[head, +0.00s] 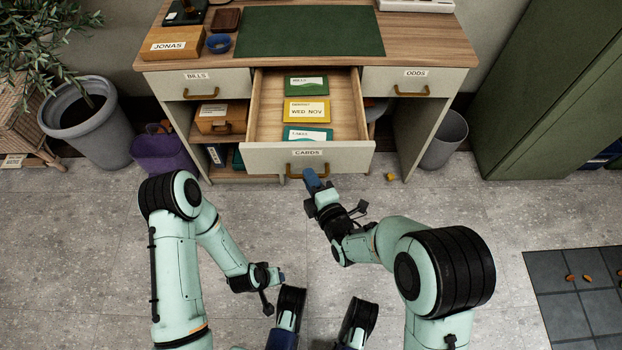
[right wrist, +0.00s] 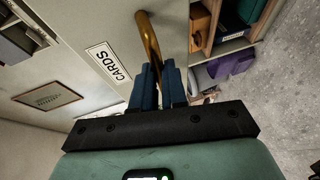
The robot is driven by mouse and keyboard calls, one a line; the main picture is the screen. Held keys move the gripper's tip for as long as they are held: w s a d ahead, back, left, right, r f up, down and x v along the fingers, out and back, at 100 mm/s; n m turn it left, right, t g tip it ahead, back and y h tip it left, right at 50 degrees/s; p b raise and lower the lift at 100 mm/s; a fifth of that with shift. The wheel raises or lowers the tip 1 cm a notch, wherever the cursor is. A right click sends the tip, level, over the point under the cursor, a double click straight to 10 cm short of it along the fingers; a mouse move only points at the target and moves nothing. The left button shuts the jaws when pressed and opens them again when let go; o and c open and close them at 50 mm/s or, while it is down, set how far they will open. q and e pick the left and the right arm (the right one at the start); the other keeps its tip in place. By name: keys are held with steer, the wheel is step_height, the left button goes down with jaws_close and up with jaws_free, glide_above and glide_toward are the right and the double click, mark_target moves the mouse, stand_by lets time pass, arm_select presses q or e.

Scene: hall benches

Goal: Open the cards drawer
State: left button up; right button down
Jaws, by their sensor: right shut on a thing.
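The cards drawer (head: 260,154) in the middle of the desk stands well pulled out, with its "CARDS" label on the front. Inside lie a green card (head: 306,85), a yellow card (head: 306,110) and a teal card (head: 307,133). My right gripper (head: 311,178) is at the right part of the drawer's brass handle (head: 292,173). In the right wrist view its blue fingers (right wrist: 158,85) are shut on the handle (right wrist: 148,38), beside the label (right wrist: 108,62). My left gripper (head: 277,277) is low over the floor, away from the desk; its jaw opening is unclear.
The bills drawer (head: 228,84) and odds drawer (head: 444,80) are closed on either side. A grey bin (head: 90,130) and purple bin (head: 165,152) stand at left, another grey bin (head: 444,140) at right. A green cabinet (head: 550,90) stands far right. Floor before the desk is mostly free.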

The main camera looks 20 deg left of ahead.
arm_select(q)
steer(key=shift+s, duration=0.1)
arm_select(e)
steer(key=c, duration=1.2)
jaws_free()
steer(key=shift+o, duration=0.2)
arm_select(q)
steer(key=shift+g+h, duration=0.3)
steer(key=shift+h, duration=0.1)
steer(key=r+p, duration=0.1)
steer(key=s+d+r+p, duration=0.2)
steer(key=r, duration=0.1)
steer(key=shift+s+d, duration=0.15)
arm_select(e)
steer(key=v, duration=1.3)
steer(key=shift+s+d, duration=0.15)
